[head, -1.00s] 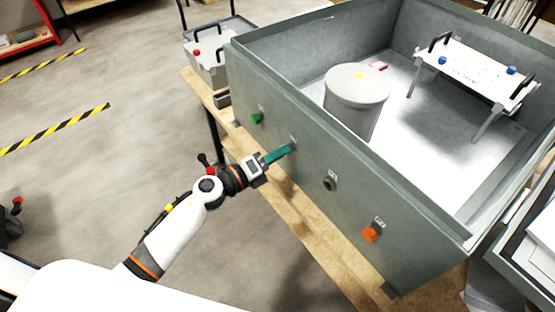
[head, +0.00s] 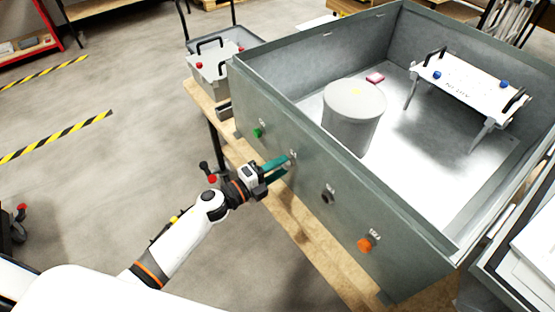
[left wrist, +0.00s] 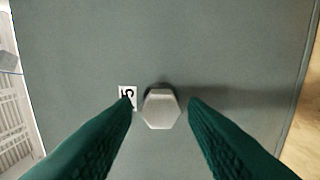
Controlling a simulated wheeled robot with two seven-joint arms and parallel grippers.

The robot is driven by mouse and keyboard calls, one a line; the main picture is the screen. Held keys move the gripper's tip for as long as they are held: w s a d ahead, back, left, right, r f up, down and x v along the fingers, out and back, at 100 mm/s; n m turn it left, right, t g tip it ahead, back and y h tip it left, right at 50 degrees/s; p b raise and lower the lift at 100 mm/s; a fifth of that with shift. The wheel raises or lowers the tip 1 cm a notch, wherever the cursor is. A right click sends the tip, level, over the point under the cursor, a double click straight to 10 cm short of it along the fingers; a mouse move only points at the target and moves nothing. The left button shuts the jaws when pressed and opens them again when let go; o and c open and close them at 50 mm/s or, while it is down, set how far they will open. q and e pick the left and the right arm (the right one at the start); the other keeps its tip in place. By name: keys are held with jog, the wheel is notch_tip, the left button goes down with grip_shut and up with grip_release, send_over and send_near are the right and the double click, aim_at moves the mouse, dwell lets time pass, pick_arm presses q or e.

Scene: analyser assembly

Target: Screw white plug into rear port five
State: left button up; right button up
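The white plug (left wrist: 161,108) shows in the left wrist view as a pale hexagonal head against the grey-green box wall. It sits beside a label reading 5 (left wrist: 128,97), at port five; its thread is hidden, so I cannot tell how deep it sits. My left gripper (head: 281,165) is at the box's outer wall in the head view. Its two teal fingers are open, one on each side of the plug, with gaps visible between plug and fingers. The plug is hard to make out in the head view. My right gripper is not in view.
The open metal box (head: 300,195) stands on a wooden bench (head: 325,262). Its wall also carries a green plug (head: 258,132), a dark port fitting (head: 327,196) and an orange plug (head: 365,245). A grey cylinder (head: 352,120) and a white handled plate (head: 470,85) are inside.

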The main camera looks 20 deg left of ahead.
pick_arm(q)
jog(key=n+p, duration=0.7)
jog(key=n, duration=0.8)
jog(key=shift+r+n+p, duration=0.15)
jog(key=shift+n+p, duration=0.15)
jog(key=shift+n, duration=0.1)
jog(key=shift+f+n, duration=0.25)
jog(key=shift+n, duration=0.75)
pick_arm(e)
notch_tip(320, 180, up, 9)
pick_arm(q)
grip_shut()
jog(key=shift+m, duration=0.4)
jog(key=m+b, duration=0.8)
jog(key=m, duration=0.8)
jog(key=shift+f+m, duration=0.15)
jog(key=shift+m, duration=0.25)
jog(key=m+b, duration=0.2)
jog(key=m, duration=0.3)
jog(key=m+b, duration=0.1)
jog(key=shift+r+m, duration=0.2)
jog(key=shift+m, duration=0.1)
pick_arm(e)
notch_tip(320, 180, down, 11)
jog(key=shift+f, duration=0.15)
